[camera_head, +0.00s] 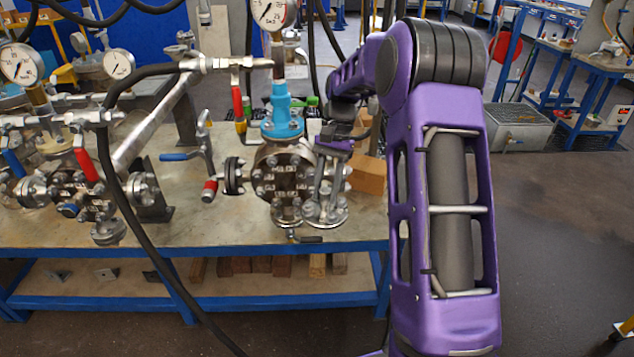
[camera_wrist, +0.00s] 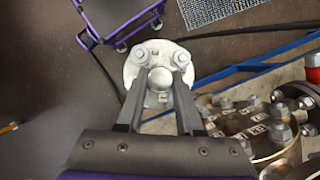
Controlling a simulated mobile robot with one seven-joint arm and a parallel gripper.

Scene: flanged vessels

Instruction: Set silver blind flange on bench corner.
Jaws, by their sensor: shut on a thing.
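The silver blind flange (camera_wrist: 147,54) is a round pale metal disc with bolts and a raised middle. In the wrist view it sits between the fingertips of my gripper (camera_wrist: 160,88), which is shut on it. In the head view the flange (camera_head: 325,211) hangs below the fingers of my gripper (camera_head: 328,186), just right of the flanged vessel (camera_head: 283,180). The wrist view shows floor and the blue bench edge behind the flange. The bench (camera_head: 230,228) has its front right corner partly hidden by my purple arm.
The vessel with its bolted flange (camera_wrist: 235,118) is close on the right in the wrist view. A gauge (camera_head: 270,12) stands above it. A wooden block (camera_head: 368,175) lies behind at right. A black hose (camera_head: 130,205) crosses the bench at left. Bare bench top shows along the front.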

